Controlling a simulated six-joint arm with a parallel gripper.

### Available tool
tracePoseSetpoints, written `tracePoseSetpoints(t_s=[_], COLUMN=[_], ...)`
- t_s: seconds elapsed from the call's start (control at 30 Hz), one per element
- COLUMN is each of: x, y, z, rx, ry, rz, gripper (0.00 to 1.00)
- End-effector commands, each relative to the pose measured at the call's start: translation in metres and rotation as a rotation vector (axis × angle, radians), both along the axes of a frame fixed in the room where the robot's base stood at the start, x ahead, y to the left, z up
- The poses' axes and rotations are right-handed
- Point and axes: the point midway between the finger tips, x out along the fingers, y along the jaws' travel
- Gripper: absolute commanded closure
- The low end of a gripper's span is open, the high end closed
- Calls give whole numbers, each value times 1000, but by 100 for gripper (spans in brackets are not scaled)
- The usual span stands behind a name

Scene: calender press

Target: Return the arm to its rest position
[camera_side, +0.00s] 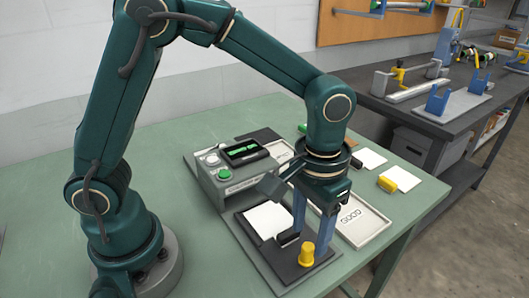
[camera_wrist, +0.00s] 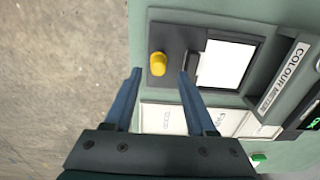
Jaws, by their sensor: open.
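My gripper (camera_side: 309,243) is open, with its two blue fingers pointing down over the front right part of the dark plate. A white card (camera_side: 267,219) lies flat on the plate, also seen in the wrist view (camera_wrist: 228,63).
The grey-green colour meter (camera_side: 228,180), with a green button and lit display, stands behind the plate. The tray marked GOOD (camera_side: 372,229) lies to the right. White cards with yellow (camera_side: 388,183) and green pieces lie farther back. The green bench (camera_side: 175,150) is clear behind my arm.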

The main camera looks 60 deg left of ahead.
Motion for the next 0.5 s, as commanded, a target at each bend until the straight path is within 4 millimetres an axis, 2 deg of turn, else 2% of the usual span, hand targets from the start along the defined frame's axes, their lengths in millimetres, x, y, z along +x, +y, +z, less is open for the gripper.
tracePoseSetpoints(t_s=[0.1,0.43,0.5], x=[0,0,4], y=[0,1,4], z=[9,10,17], rx=[-1,0,-8], ry=[-2,0,-20], rz=[0,4,18], gripper=[44,44,44])
